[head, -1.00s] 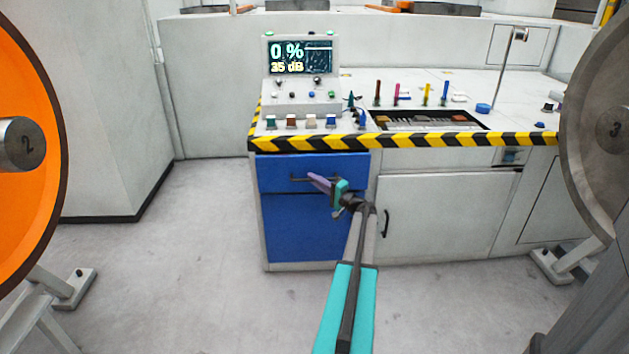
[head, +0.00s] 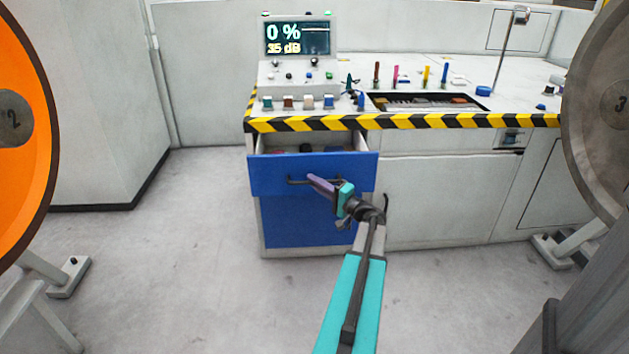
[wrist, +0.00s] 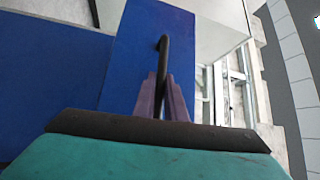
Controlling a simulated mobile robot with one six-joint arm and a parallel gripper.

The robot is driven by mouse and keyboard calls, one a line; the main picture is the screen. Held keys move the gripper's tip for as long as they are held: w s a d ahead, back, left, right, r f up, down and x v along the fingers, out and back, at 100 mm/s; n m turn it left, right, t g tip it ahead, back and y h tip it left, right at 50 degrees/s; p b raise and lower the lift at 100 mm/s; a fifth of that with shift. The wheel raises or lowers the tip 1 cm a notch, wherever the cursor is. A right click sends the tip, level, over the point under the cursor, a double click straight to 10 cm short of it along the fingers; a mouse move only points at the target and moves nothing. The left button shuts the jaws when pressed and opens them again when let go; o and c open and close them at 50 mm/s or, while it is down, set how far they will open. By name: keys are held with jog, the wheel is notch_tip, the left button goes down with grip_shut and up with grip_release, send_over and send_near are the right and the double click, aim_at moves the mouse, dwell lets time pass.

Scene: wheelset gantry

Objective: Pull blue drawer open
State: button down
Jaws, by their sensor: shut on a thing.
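The blue drawer (head: 350,174) is part way open at the top of the cabinet under the console, and some dark and reddish contents show inside it. Its black bar handle (head: 295,181) runs across the front. My gripper (head: 312,181) has its purple fingers shut on the handle. In the wrist view the fingers (wrist: 163,98) close around the black handle (wrist: 163,50), with the blue drawer front (wrist: 135,60) behind it. What lies deeper in the drawer is hidden by its front.
A blue lower panel (head: 300,222) is below the drawer. A white cabinet door (head: 440,200) is to the right. A striped console edge (head: 420,122) runs above. An orange wheel (head: 25,60) stands left and a grey wheel (head: 600,130) right. The floor in front is clear.

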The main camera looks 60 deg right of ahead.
jog(key=s+a+b, duration=0.2)
jog(key=s+a, duration=0.3)
jog(key=a, duration=0.2)
dwell(0.5)
jog(key=c, duration=1.8)
grip_release()
jog(key=p+v, duration=0.1)
jog(key=v, duration=1.2)
jog(key=shift+s+p, duration=0.4)
